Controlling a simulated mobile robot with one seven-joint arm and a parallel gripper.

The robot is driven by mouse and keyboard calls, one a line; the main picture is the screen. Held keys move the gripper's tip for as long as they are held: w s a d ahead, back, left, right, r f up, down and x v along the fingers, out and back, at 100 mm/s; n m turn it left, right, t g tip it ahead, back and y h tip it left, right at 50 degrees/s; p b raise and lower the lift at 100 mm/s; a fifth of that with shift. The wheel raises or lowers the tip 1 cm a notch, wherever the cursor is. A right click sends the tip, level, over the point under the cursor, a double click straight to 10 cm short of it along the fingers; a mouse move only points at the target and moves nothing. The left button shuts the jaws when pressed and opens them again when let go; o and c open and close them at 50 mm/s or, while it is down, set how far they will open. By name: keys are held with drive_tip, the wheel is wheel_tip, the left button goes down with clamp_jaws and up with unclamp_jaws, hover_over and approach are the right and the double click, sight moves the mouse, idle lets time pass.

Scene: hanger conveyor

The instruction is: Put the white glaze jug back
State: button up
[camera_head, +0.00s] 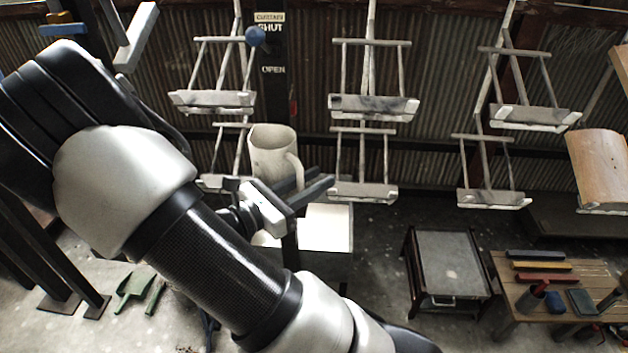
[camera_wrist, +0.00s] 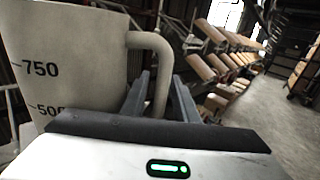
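The white glaze jug (camera_head: 270,150) is upright, or nearly so, left of centre in the head view, in front of the hanging carriers. In the wrist view the jug (camera_wrist: 75,60) fills the left side, with "750" and "500" marks on its wall. Its handle (camera_wrist: 160,65) passes between the two fingers of my gripper (camera_wrist: 160,100), which look closed on it. In the head view my gripper (camera_head: 305,190) is at the jug's lower right. The jug's base is hidden behind my gripper and arm.
Hanging carriers, such as the upper middle one (camera_head: 375,106), line the corrugated wall, mostly empty. One at right holds a curved tan piece (camera_head: 600,165). A post has "SHUT" and "OPEN" labels. A white-topped stand (camera_head: 327,228), grey table (camera_head: 447,262) and wooden table (camera_head: 510,290) stand below.

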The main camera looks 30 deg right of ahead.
drive_tip(key=s+a+p, duration=0.2)
drive_tip(key=a, duration=1)
drive_tip(key=s+d+r+m+g+y, duration=0.25)
drive_tip(key=s+m+g+y, duration=0.25)
drive_tip(key=s+m+y, duration=0.55)
drive_tip(key=s+a+r+m+t+y, duration=0.1)
drive_tip(key=a+r+m+t+y, duration=0.1)
drive_tip(key=r+m, duration=0.3)
drive_tip(key=a+r+m+t+y, duration=0.2)
drive_tip(key=r+m+t+y, duration=0.2)
drive_tip(key=r+t+y, duration=0.1)
drive_tip(key=shift+s+a+r+m, duration=0.15)
drive_tip(key=shift+s+a+m, duration=0.1)
drive_tip(key=shift+s+m, duration=0.15)
drive_tip(key=shift+w, duration=0.1)
